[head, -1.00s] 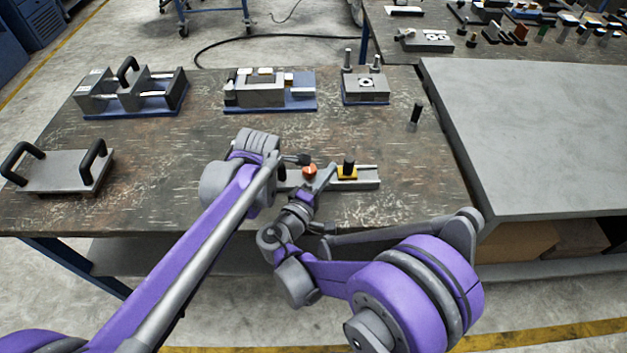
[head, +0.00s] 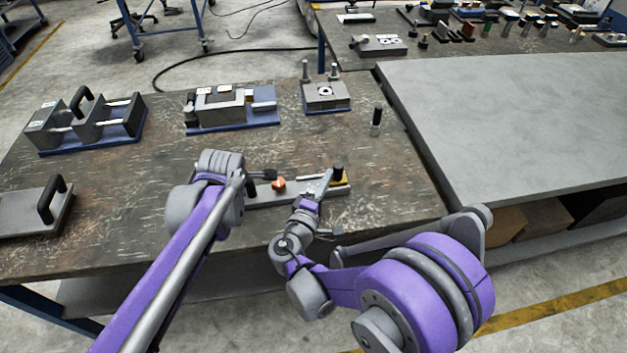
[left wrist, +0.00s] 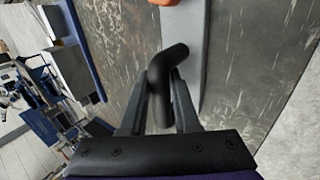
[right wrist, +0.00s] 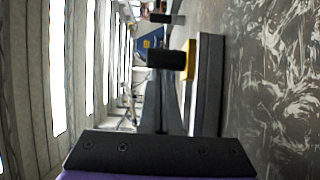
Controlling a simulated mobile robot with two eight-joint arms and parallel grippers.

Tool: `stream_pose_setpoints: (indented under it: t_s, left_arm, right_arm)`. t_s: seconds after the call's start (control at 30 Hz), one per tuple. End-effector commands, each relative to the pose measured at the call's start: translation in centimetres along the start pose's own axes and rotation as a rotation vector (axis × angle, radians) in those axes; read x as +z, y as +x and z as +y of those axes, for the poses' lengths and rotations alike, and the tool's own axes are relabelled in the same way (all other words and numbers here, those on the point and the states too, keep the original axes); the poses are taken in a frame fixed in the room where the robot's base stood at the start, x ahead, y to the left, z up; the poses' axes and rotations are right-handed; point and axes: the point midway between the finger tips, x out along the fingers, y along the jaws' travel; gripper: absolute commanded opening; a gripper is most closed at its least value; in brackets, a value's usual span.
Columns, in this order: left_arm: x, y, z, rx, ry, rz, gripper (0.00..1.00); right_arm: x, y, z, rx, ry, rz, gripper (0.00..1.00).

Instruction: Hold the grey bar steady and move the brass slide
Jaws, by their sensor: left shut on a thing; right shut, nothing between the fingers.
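The grey bar (head: 268,196) lies on the dark worktable, with an orange-red knob (head: 279,184) on its top. My left gripper (left wrist: 158,100) is shut on the black bent handle (left wrist: 168,65) at the bar's left end; my arm hides much of that end in the head view. The brass slide (head: 341,181), topped by a black knob (head: 338,173), sits near the bar's right end. My right gripper (head: 325,178) is shut and empty, its tips just left of the black knob. In the right wrist view the tips (right wrist: 172,92) are close to the knob (right wrist: 166,58); contact is unclear.
Several fixtures on blue plates stand along the back, including a block with two posts (head: 325,95). A small black-topped pin (head: 376,122) stands behind the bar's right end. A grey table (head: 510,130) adjoins at right.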

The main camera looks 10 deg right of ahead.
Motion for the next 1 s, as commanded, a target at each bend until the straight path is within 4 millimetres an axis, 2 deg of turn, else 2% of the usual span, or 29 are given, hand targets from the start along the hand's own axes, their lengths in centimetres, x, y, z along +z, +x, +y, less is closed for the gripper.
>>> stream_pose_setpoints:
  t_s: [0.3, 0.47, 0.63, 0.8, 1.0]
  left_arm:
    - [-0.2, 0.0, 0.1, 0.001, 0.000, 0.004, 0.00]
    - [-0.2, 0.0, 0.0, 0.000, 0.000, 0.004, 0.00]
    - [-0.2, 0.0, 0.0, 0.001, 0.001, 0.003, 0.00]
    - [-0.1, 0.0, 0.0, 0.001, 0.001, 0.003, 0.00]
    - [-0.1, 0.0, 0.0, 0.001, 0.000, 0.002, 0.00]
  right_arm:
    - [0.2, 0.1, 0.0, 0.001, 0.000, -0.007, 0.00]
    - [-0.8, -0.8, 0.0, 0.000, 0.001, -0.003, 0.00]
    - [-3.2, -3.3, 0.0, 0.000, 0.001, 0.003, 0.00]
    - [-3.0, -7.5, 0.0, 0.000, 0.000, 0.004, 0.00]
    - [-2.9, -11.1, 0.0, 0.000, 0.000, 0.002, 0.00]
